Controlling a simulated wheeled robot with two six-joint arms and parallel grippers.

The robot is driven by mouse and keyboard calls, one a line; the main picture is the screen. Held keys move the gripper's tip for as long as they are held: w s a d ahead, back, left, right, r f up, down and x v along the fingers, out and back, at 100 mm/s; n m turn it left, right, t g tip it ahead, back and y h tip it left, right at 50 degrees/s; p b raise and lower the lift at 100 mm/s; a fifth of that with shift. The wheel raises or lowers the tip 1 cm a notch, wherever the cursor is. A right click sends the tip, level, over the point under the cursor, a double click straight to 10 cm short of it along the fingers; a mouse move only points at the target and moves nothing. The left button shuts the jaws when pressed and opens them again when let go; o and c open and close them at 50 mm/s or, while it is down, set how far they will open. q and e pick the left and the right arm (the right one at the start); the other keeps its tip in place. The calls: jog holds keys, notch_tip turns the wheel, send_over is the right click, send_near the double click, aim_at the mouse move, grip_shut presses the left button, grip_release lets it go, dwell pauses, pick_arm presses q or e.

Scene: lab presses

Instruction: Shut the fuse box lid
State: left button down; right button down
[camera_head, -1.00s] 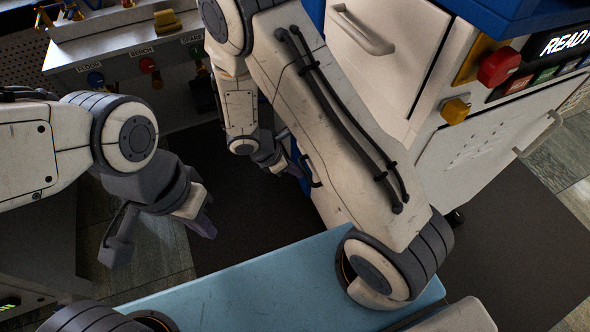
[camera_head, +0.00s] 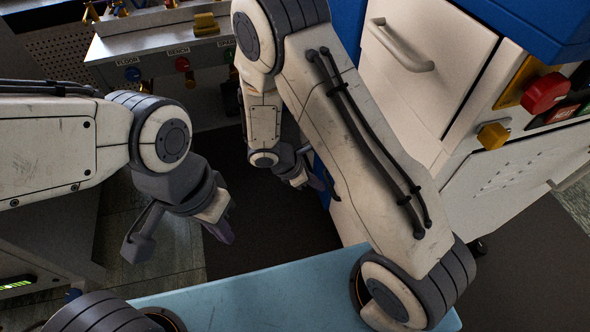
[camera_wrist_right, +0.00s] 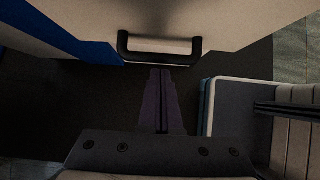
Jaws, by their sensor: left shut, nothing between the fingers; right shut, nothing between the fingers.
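I cannot make out for sure which part is the fuse box lid. In the right wrist view a black bar handle (camera_wrist_right: 160,57) sits on the lower edge of a pale panel (camera_wrist_right: 220,18). My right gripper (camera_wrist_right: 161,71) is shut and empty, with its dark fingertips just below that handle; I cannot tell whether they touch. In the head view my right gripper (camera_head: 318,181) hangs beside the white cabinet's (camera_head: 405,110) left side, partly hidden by my arm. My left gripper (camera_head: 226,232) is shut and empty over the dark floor mat, apart from any object.
The cabinet has a pale handle (camera_head: 402,46), a red button (camera_head: 546,92) and a yellow knob (camera_head: 493,135). A switch bench (camera_head: 150,45) with labels such as FLOOR and BENCH stands at the back left. Dark mat (camera_head: 270,220) lies open between them.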

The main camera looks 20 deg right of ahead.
jog(key=a+f+p+v, duration=0.1)
jog(key=p+v, duration=0.2)
jog(key=v, duration=0.9)
jog(key=shift+a+r, duration=0.25)
jog(key=shift+r, duration=0.05)
jog(key=s+a+r+m+y, duration=0.3)
jog(key=s+r+m+y, duration=0.15)
jog(key=s+r, duration=0.4)
jog(key=s+a+r+m+y, duration=0.2)
jog(key=s+r+m+y, duration=0.2)
jog(key=s+r+m, duration=0.35)
notch_tip(320, 180, up, 15)
jog(key=s+n+p, duration=0.1)
jog(key=s+p, duration=0.1)
jog(key=p, duration=1.2)
jog(key=shift+a+f, duration=0.15)
